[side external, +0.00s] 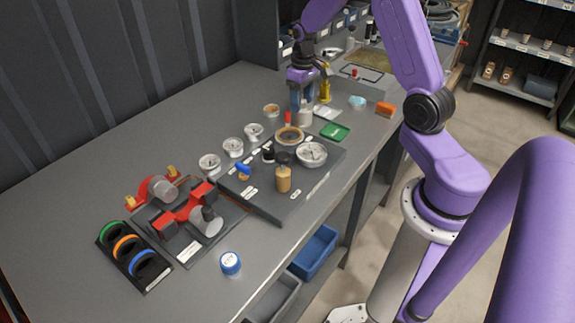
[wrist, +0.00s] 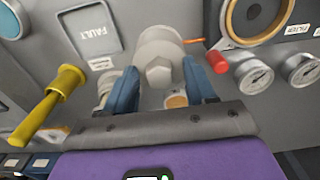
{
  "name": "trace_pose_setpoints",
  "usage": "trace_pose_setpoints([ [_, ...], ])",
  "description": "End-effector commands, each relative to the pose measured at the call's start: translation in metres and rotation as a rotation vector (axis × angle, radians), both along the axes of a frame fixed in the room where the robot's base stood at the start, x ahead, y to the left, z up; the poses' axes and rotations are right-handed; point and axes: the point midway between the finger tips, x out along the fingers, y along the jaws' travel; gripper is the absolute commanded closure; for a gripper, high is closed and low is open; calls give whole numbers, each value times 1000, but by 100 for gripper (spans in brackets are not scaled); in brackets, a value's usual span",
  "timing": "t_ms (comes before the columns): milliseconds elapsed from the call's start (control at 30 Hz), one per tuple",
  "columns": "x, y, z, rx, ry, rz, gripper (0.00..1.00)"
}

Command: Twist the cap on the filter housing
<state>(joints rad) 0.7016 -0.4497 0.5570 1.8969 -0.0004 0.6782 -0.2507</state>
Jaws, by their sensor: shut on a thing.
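A light grey round cap with a hex boss on top (wrist: 160,72) sits between my two blue fingers in the wrist view. In the side view its grey body (side external: 305,117) stands on the bench under my gripper (side external: 302,100). My gripper (wrist: 162,80) points down and is shut on the cap, one finger on either side. The housing below the cap is mostly hidden by the cap and fingers.
A yellow handle (wrist: 50,103) stands close to the left, and a red knob (wrist: 217,62) close to the right. White gauges (wrist: 254,76) lie further right. A FAULT card (wrist: 94,30) and green tray (side external: 335,132) are near. The bench's far left is clear.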

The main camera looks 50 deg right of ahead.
Motion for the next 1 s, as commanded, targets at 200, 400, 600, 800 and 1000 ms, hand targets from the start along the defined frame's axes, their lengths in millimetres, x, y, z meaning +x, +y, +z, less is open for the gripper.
trace_pose_setpoints([
  [200,-3,2,-3,3,13,4,75],
  [400,-3,2,6,3,14,4,100],
  [600,-2,1,13,3,10,3,100],
  [800,-1,1,38,1,3,1,100],
  [1000,-1,1,94,0,0,0,100],
])
